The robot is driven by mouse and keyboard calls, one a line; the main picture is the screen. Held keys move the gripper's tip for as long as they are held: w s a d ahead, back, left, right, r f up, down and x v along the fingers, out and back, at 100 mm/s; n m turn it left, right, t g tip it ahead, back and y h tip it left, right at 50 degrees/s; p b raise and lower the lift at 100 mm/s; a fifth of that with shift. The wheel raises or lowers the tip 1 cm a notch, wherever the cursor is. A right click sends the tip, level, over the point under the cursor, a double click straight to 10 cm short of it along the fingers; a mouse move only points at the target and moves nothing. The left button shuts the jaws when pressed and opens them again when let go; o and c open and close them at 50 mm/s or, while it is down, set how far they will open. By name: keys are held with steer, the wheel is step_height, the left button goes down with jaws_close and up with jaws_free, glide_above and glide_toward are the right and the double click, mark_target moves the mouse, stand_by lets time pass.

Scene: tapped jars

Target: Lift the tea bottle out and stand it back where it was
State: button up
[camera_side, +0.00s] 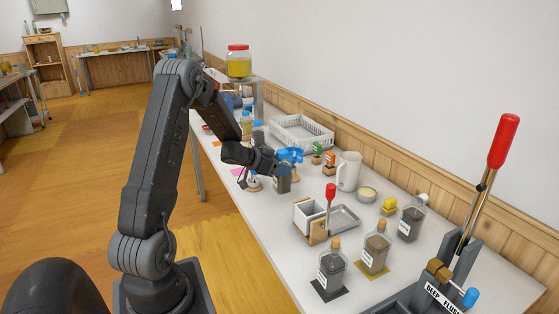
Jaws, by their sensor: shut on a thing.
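My gripper (272,168) is at the middle of the long white table, seen small and from the side. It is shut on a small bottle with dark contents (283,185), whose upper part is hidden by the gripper. I cannot read a label on it, nor tell whether its base touches the table. Two corked bottles stand upright at the front: a dark-filled one (332,270) on a black square and a brown-filled one (375,255) on a mustard square. A white-capped bottle with dark contents (411,221) stands behind them to the right. Their labels are too small to read.
A red-handled tool (330,195) stands by a white box (307,214) and a grey tray (344,217). A white jug (348,171) and white basket (303,131) are near the wall. A tall red-handled lever (502,140) rises at the right.

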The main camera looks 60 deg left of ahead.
mark_target(274, 183)
steer(key=shift+f, duration=2.85)
steer(key=shift+f, duration=0.65)
steer(key=o, duration=1.2)
steer(key=shift+f, duration=0.1)
steer(key=shift+s, duration=0.1)
steer(key=v, duration=0.8)
stand_by(1.1)
